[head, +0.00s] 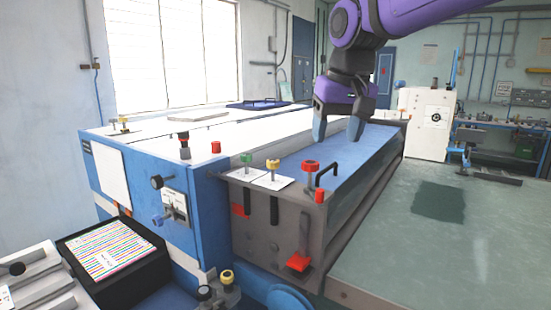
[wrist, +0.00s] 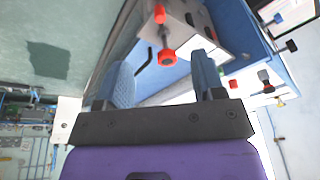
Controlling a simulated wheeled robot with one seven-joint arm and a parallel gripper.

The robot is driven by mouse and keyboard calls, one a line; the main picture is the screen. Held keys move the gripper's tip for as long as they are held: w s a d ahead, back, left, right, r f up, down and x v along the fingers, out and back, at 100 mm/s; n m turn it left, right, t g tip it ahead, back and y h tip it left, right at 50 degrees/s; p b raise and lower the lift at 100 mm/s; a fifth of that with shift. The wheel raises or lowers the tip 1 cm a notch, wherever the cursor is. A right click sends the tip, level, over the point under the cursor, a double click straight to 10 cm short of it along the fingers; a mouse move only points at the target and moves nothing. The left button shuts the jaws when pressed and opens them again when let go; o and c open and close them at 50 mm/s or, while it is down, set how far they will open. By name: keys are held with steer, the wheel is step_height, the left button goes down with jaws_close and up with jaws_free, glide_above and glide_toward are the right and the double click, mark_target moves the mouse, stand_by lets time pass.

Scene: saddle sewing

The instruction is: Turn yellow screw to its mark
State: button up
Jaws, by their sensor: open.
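The yellow screw (head: 272,165) stands upright on a white card on the grey end of the machine, between a green screw (head: 246,158) and a red screw (head: 310,166). Any mark on its card is too small to read. My gripper (head: 338,130) is open and empty, pointing down above the blue bed, behind and to the right of the yellow screw and clear of it. In the wrist view my two fingers (wrist: 163,75) are spread apart with nothing between them. I cannot make out the yellow screw in the wrist view; a red knob (wrist: 167,57) shows there.
A black handle (head: 327,173) stands beside the red screw. A red button (head: 320,196) and a red lever (head: 299,262) are on the front. Another yellow knob (head: 227,277) sits low in front. The green table (head: 390,255) at right is mostly clear.

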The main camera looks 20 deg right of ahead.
steer(key=w+a+r+m+g, duration=0.1)
steer(key=w+a+g, duration=0.15)
steer(key=w, duration=1.05)
steer(key=m, duration=0.1)
glide_toward(273, 160)
steer(key=shift+g, duration=0.25)
step_height(273, 160, down, 9)
steer(key=shift+w+f, duration=0.1)
steer(key=c, duration=0.9)
steer(key=shift+c, duration=0.2)
